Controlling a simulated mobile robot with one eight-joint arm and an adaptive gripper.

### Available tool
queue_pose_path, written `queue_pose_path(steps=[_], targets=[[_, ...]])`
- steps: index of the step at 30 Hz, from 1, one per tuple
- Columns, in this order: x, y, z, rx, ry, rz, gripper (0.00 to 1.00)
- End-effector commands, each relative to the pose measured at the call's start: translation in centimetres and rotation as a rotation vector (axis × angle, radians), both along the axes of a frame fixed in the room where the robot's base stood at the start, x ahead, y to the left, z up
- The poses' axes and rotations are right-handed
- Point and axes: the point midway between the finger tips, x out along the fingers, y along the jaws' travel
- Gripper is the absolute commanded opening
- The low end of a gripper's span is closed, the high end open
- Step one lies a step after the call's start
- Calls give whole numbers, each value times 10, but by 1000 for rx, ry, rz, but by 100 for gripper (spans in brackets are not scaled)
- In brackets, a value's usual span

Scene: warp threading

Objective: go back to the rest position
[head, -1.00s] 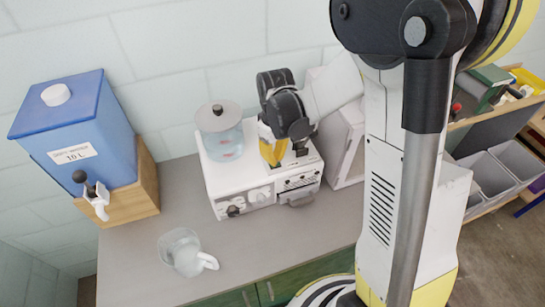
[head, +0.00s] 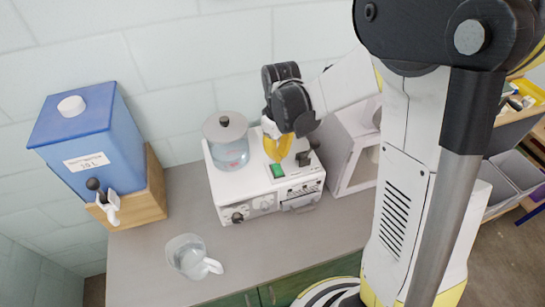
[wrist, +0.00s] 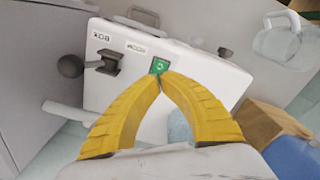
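My gripper (head: 277,148) hangs above the top of the white machine (head: 240,188), its yellow fingers pointing down. In the wrist view the fingertips of my gripper (wrist: 162,76) meet, with nothing visible between them. A green switch-like square (head: 278,170) sits on the machine's top, just below the fingers in the head view. The green square also shows in the wrist view (wrist: 159,66), right beyond the tips; whether they touch it is unclear. A clear round tank with a grey lid (head: 225,120) stands on the machine's left part.
A blue water container (head: 80,145) with a tap sits on a wooden stand (head: 152,195) at the left. A clear jug (head: 187,257) stands on the grey counter (head: 135,270). A white box-like frame (head: 345,160) is right of the machine.

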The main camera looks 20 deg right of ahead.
Motion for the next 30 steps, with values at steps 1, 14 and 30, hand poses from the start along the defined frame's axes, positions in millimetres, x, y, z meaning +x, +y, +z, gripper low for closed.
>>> queue_pose_path(steps=[1, 14, 30], targets=[[0, 0, 0, 0, 0, 0, 0], [-20, 0, 14, 5, -106, -87, 0], [-123, 0, 7, 121, -528, -442, 0]])
